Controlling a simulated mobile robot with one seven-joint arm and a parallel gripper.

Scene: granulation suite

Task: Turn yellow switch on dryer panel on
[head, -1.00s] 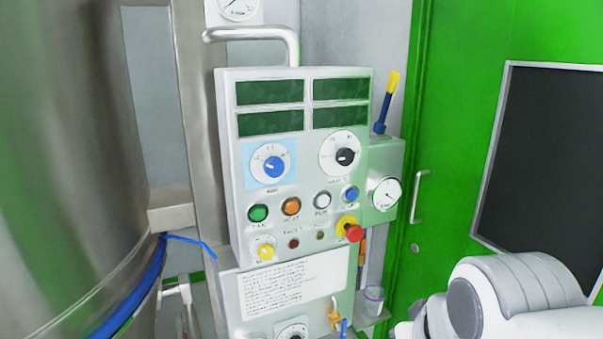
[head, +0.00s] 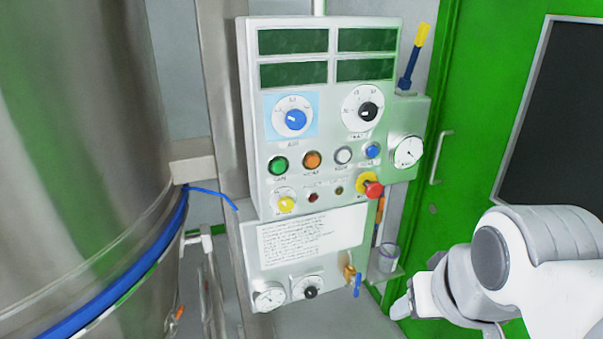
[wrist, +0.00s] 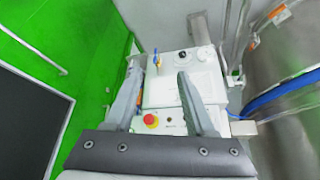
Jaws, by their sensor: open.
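The dryer panel (head: 327,190) is a pale box facing me in the head view. Its yellow switch (head: 286,203) is a round yellow knob on a white dial at the lower left, below the green button (head: 279,166). My gripper is open and empty in the wrist view (wrist: 160,72), its two fingers apart in front of the panel (wrist: 171,92), which appears upside down there. The red knob on its yellow base (wrist: 150,120) shows between the fingers. I cannot make out the yellow switch in the wrist view; the right finger covers part of the panel.
A red emergency knob (head: 373,189) sticks out at the panel's right. A gauge box (head: 408,151) and a cup (head: 388,257) are beside it. A large steel vessel (head: 85,130) with a blue band fills the left. A green door (head: 470,140) stands at right.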

